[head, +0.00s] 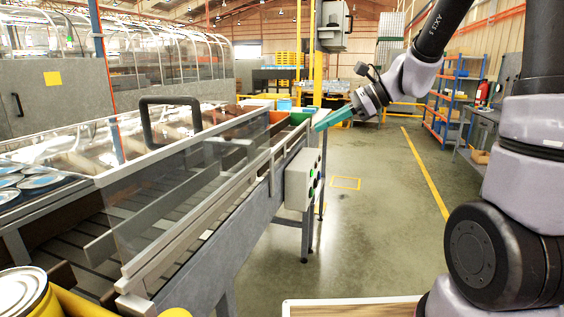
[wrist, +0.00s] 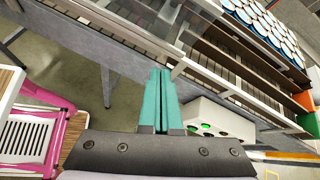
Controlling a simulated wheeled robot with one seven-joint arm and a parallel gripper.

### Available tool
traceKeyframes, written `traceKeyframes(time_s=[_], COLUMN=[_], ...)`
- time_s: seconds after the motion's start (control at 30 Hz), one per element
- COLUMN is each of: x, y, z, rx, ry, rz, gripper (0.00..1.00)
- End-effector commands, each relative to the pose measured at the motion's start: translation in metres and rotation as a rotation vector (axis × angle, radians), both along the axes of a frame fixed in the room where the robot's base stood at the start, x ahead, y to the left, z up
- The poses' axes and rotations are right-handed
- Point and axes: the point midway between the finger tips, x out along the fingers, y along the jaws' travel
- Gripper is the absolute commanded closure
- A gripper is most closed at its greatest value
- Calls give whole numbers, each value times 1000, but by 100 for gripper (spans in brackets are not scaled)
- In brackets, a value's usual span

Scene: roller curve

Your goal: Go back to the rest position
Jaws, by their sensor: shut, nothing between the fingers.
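My gripper (head: 333,118) is in the upper middle of the head view, past the near side of the conveyor and above the floor's left part. Its teal fingers (wrist: 160,97) lie together in the wrist view, with nothing between them. The fingers point left and slightly down in the head view, toward the far end of the roller conveyor (head: 225,232). In the wrist view the conveyor's side frame runs behind the fingertips. I cannot tell the exact gap between them.
A grey control box (head: 302,179) with green buttons hangs on the conveyor's side, below my gripper. A clear guard panel (head: 190,190) with a black handle stands along the conveyor. A wooden-edged surface (head: 350,307) is at the bottom. Open floor (head: 385,230) lies right of the conveyor.

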Motion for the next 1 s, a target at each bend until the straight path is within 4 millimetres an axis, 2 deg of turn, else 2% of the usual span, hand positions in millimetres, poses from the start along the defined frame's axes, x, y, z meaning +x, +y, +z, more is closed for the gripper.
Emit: traceKeyframes(time_s=[0.03, 0.2, 0.4, 0.5, 0.7, 1.0], x=[-19, -73, -121, -137, -154, -157], y=[-6, -37, -85, -107, -134, -139], z=[12, 30, 49, 58, 70, 72], rx=[-78, -364, -723, -884, -1088, -1125], ry=[-86, -351, -649, -766, -893, -913], rz=[59, 253, 450, 525, 611, 629], gripper=[100, 100, 100, 100, 100, 100])
